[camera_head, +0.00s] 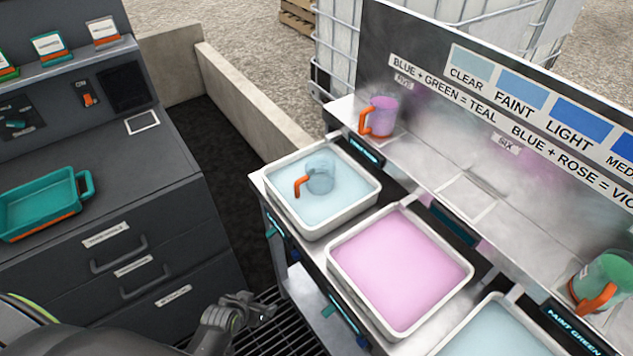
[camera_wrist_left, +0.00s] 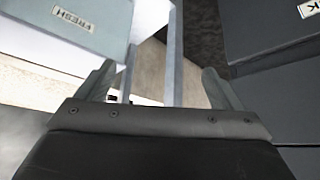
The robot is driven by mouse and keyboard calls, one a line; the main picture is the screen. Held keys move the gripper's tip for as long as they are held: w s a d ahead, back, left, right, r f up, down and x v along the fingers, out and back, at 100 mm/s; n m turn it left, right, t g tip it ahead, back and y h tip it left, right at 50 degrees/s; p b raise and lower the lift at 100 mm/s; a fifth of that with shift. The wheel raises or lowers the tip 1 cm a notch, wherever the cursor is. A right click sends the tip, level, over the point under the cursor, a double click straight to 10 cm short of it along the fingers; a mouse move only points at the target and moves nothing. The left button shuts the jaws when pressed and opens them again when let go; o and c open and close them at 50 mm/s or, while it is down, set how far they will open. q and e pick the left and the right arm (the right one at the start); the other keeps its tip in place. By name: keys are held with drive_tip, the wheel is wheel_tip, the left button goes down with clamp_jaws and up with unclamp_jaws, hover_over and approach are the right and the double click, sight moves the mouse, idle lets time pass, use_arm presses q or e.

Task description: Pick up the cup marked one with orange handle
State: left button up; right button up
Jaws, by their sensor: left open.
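A clear bluish cup with an orange handle (camera_head: 320,178) sits in the white tray of pale blue liquid (camera_head: 322,232). A pink cup with an orange handle (camera_head: 382,112) stands on the shelf by the FIVE label. A green cup with an orange handle (camera_head: 607,280) stands at the right edge. I cannot read a number on any cup. My left gripper (camera_head: 250,305) is low, in front of the trays and well apart from the cups. In the left wrist view its fingers (camera_wrist_left: 160,88) are spread with nothing between them. My right gripper is not visible.
A white tray of pink liquid (camera_head: 345,287) and another pale tray (camera_head: 450,345) stand along the bench. A dark drawer cabinet (camera_head: 150,240) with a teal tray (camera_head: 45,225) is at left. A floor gap lies between cabinet and bench. A lettered board (camera_head: 520,110) backs the shelf.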

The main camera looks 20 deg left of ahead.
use_arm(q)
drive_tip(key=w+d+r+m+t+h, duration=0.15)
drive_tip(key=w+r, duration=0.25)
drive_tip(key=r, duration=0.5)
drive_tip(key=w+d+r+t, duration=0.2)
drive_tip(key=w+r, duration=0.1)
drive_tip(key=r, duration=0.6)
drive_tip(key=m+t+h+p, duration=0.1)
drive_tip(key=m+t+h, duration=0.1)
drive_tip(key=t, duration=0.1)
approach(312, 177)
drive_tip(key=x, duration=0.2)
drive_tip(key=p+x, duration=0.1)
drive_tip(key=x, duration=0.3)
drive_tip(key=shift+s+d+f+p, duration=0.15)
drive_tip(key=shift+d+p, duration=0.15)
drive_tip(key=shift+w, duration=0.55)
drive_tip(key=shift+p+x, duration=0.65)
drive_tip(key=shift+x, duration=1.4)
drive_tip(key=shift+a, duration=0.1)
drive_tip(key=c, duration=1.2)
